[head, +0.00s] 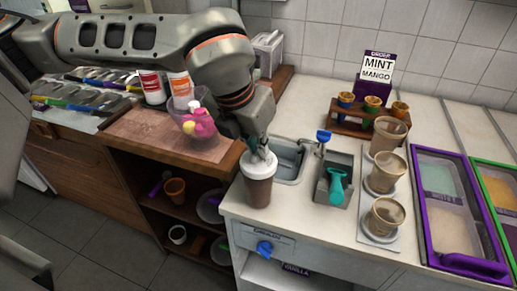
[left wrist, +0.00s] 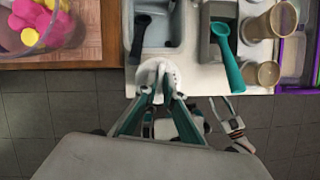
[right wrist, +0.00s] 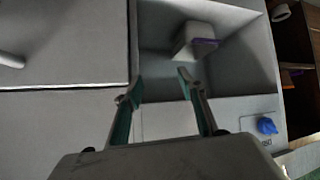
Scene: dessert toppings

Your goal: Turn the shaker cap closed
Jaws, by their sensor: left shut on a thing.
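The shaker (head: 258,190) has a brown body and a white cap (head: 259,165). It stands upright at the left front corner of the white counter, beside the sink. My left gripper (head: 263,152) comes down from above and is shut on the white cap. In the left wrist view, its fingertips (left wrist: 165,92) meet at the cap (left wrist: 152,70), and the shaker's body is hidden beneath. My right gripper (right wrist: 158,84) is open and empty in front of an open grey compartment, away from the shaker. It is not in the head view.
A sink (head: 289,158) lies just behind the shaker. A clear bowl of pink and yellow pieces (head: 200,123) stands on the wooden counter at left.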

